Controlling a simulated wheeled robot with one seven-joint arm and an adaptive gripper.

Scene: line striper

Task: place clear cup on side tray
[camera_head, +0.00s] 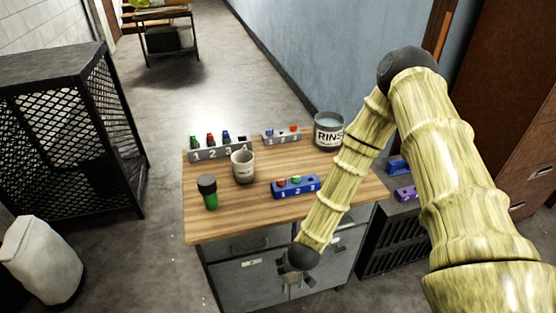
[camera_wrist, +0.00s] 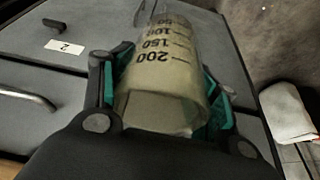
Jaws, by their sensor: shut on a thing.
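A clear cup (camera_wrist: 165,75) with black marks from 50 to 200 fills the middle of the wrist view. My gripper (camera_wrist: 158,92) is shut on it, with a teal-padded finger on each side. In the head view my gripper (camera_head: 291,279) hangs low in front of the workbench's grey drawers, below the wooden top. The cup is hardly visible there, mostly hidden by my wrist. A dark low stand (camera_head: 392,238) right of the bench carries blue and purple blocks; I cannot tell whether its top is the side tray.
On the wooden bench (camera_head: 235,215) stand a greyish cup (camera_head: 243,166), a green bottle with black cap (camera_head: 208,191), a blue numbered rack (camera_head: 296,187), grey racks (camera_head: 218,148) and a RINSE can (camera_head: 328,131). A mesh cage (camera_head: 70,135) and white bin (camera_head: 42,260) stand left.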

